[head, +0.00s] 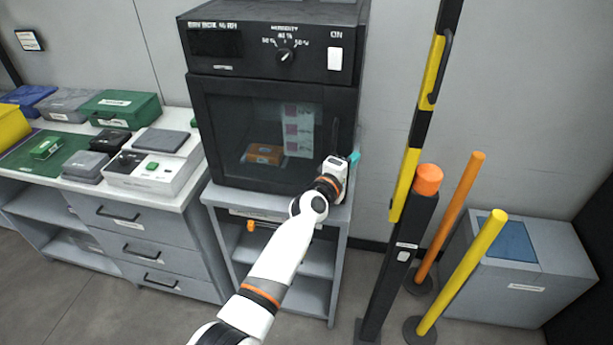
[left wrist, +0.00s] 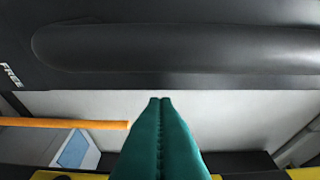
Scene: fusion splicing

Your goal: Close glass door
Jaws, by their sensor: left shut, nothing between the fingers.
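The black cabinet's glass door (head: 228,130) faces me in the head view and looks flush or nearly flush with the front; a small gap cannot be ruled out. Behind the glass are an orange box and pink-and-white labels. The door's dark handle (head: 335,134) stands upright near its right edge. My left gripper (head: 355,158) is at the lower right of the door, its teal fingers pointing right. In the left wrist view the fingers (left wrist: 160,100) are together and empty, below a dark panel with a long rounded bar (left wrist: 180,48). Contact cannot be told. My right gripper is out of view.
The cabinet's control panel (head: 270,48) is above the door, and a grey stand (head: 222,195) is below. To the right are a black-and-yellow post (head: 408,185), an orange pole (head: 455,210), a yellow pole (head: 465,268) and a grey bin (head: 555,250). A cluttered counter is left.

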